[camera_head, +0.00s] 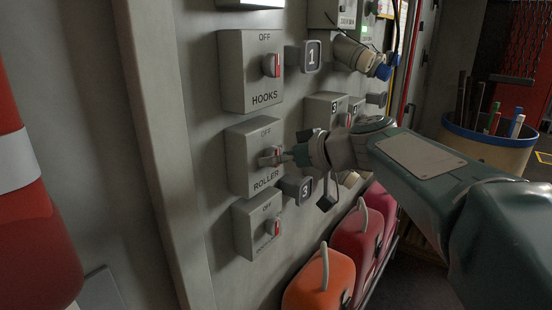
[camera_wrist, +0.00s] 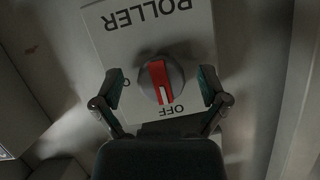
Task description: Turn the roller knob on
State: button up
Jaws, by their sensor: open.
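The ROLLER switch box (camera_head: 240,150) is a pale grey box on the wall, with OFF lettered at its top and ROLLER at its bottom. Its knob (camera_head: 268,159) is partly hidden by my gripper (camera_head: 283,156). In the wrist view the box (camera_wrist: 115,48) appears upside down. There the round knob (camera_wrist: 153,76) has a red face, and its white mark points at OFF. My gripper (camera_wrist: 162,85) is open, with one finger on each side of the knob. Gaps show between the fingers and the knob.
The HOOKS switch box (camera_head: 238,70) is above and another switch box (camera_head: 249,228) is below. Numbered dark tags (camera_head: 310,56) stick out to the right. An orange case (camera_head: 312,290) and red cases stand below. A bin (camera_head: 480,145) stands at the right.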

jog(key=shift+a, duration=0.1)
jog(key=c, duration=1.1)
jog(key=shift+c, duration=0.2)
jog(key=m+g+y, duration=0.1)
jog(key=m, duration=0.1)
jog(key=shift+m, duration=0.4)
jog(key=m+g+y, duration=0.1)
jog(key=m+y, duration=0.1)
jog(key=m, duration=0.1)
jog(key=m+y, duration=0.2)
jog(key=m, duration=0.2)
jog(key=shift+g, duration=0.4)
jog(key=shift+f+m+t+y, duration=0.15)
jog(key=shift+m+y, duration=0.25)
jog(key=shift+m, duration=0.65)
jog(key=shift+r+m+t+y, duration=0.15)
jog(key=shift+m+y, duration=0.25)
jog(key=shift+m, duration=0.65)
jog(key=shift+f, duration=0.15)
